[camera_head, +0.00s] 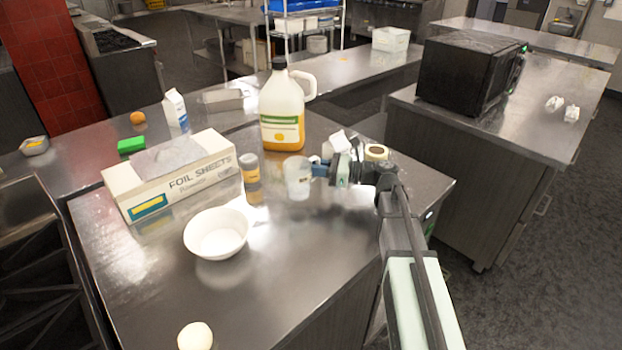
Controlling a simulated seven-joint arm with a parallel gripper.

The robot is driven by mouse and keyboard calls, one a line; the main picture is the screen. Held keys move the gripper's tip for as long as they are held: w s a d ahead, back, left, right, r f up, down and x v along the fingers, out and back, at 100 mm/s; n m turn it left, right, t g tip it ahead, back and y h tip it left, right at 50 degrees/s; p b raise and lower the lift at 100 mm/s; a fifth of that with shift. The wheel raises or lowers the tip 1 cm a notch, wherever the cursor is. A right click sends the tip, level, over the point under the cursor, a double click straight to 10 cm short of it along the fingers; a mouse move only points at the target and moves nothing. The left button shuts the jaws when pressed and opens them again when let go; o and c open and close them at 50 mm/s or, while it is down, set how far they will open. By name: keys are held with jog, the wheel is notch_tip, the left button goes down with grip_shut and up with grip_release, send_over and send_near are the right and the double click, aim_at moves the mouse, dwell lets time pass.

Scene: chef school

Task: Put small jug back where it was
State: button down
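A small clear jug (298,180) stands upright, or nearly so, on the steel counter (290,260), right of a yellow-and-grey shaker. My gripper (318,168) reaches in from the right, with its blue fingertips at the jug's right side. The fingertips look to be touching the jug or its handle. The view is too small and partly blocked to tell whether they are closed on it. The jug's right edge is partly hidden by the gripper.
A large bottle of yellow liquid (282,115) stands behind the jug. The shaker (250,172), a foil sheets box (172,178) and a white bowl (216,234) are to its left. A pale round item (195,336) lies at the front. The counter's front right is clear.

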jog(key=shift+f, duration=1.85)
jog(key=shift+f, duration=0.1)
jog(key=c, duration=1.1)
grip_release()
jog(key=d, duration=0.4)
jog(key=s+d, duration=0.1)
jog(key=d, duration=0.3)
jog(key=s+d, duration=0.1)
jog(key=d, duration=0.3)
